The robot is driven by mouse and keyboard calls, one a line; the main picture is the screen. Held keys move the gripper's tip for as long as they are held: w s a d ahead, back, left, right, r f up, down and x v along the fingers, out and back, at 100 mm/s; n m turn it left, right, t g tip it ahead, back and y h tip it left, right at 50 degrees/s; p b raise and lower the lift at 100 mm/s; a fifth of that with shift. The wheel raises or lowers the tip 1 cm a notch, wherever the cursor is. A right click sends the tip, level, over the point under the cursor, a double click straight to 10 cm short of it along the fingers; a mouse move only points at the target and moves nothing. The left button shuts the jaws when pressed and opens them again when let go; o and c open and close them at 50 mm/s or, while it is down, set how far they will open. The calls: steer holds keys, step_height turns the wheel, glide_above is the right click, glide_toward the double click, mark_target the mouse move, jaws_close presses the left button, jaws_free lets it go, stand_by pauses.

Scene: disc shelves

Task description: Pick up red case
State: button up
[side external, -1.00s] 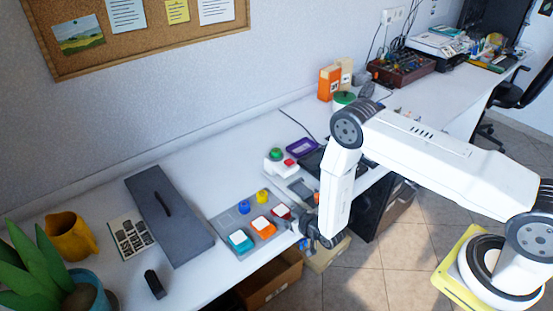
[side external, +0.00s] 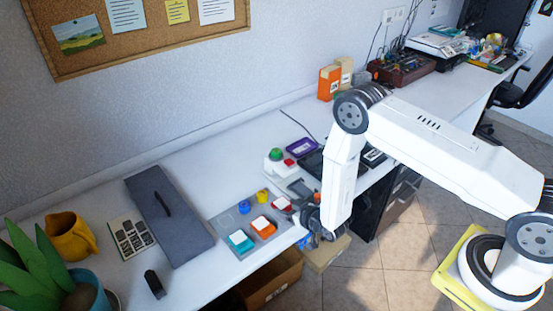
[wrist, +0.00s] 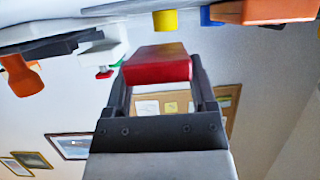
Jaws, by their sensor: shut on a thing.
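The red case (side external: 283,203), with a white patch on top, is at the right end of the grey board (side external: 222,222) in the side view. My gripper (side external: 298,211) comes at it from the right. In the wrist view the red case (wrist: 157,66) sits between the two dark fingers of my gripper (wrist: 158,78), which are shut on it. It appears slightly above the board, though the gap is hard to judge. My gripper and arm hide part of its right side.
An orange case (side external: 263,228) and a teal case (side external: 240,242) stand on the board, close left of the red one. Blue (side external: 244,207) and yellow (side external: 263,196) pieces stand behind them. A green-and-red button box (side external: 276,163) is further back. A dark grey slab (side external: 180,235) lies left.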

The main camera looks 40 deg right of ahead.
steer(key=w+r+v, duration=0.1)
steer(key=r+v, duration=0.2)
steer(key=v, duration=1.3)
steer(key=shift+d+r, duration=0.25)
steer(key=shift+r, duration=0.05)
